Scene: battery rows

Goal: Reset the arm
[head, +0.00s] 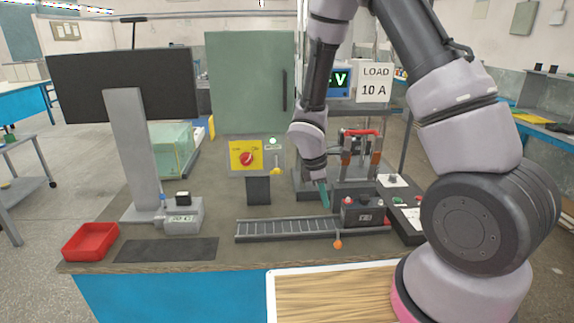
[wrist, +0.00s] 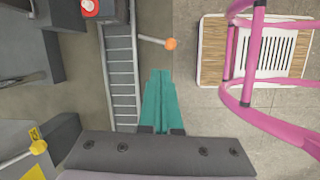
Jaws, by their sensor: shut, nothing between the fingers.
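My gripper (head: 324,192) hangs above the workbench in the head view, fingers pointing down. Its teal fingers (wrist: 160,97) are shut together in the wrist view, with nothing between them. A grey roller track (head: 285,230) lies below it along the bench. The track also shows left of the fingers in the wrist view (wrist: 121,70). A dark battery-like block (head: 363,212) stands near the track's right end. An orange ball on a short rod (head: 338,243) sticks out from the track's front, also visible beyond the fingertips (wrist: 171,44). My gripper appears apart from all of these.
A monitor (head: 125,85) on a post and a red tray (head: 90,242) stand at left, near a black mat (head: 165,250). A yellow panel with a red knob (head: 246,157) is behind the track. A test rig (head: 360,150) stands behind my gripper. A wooden board (head: 330,295) is in front.

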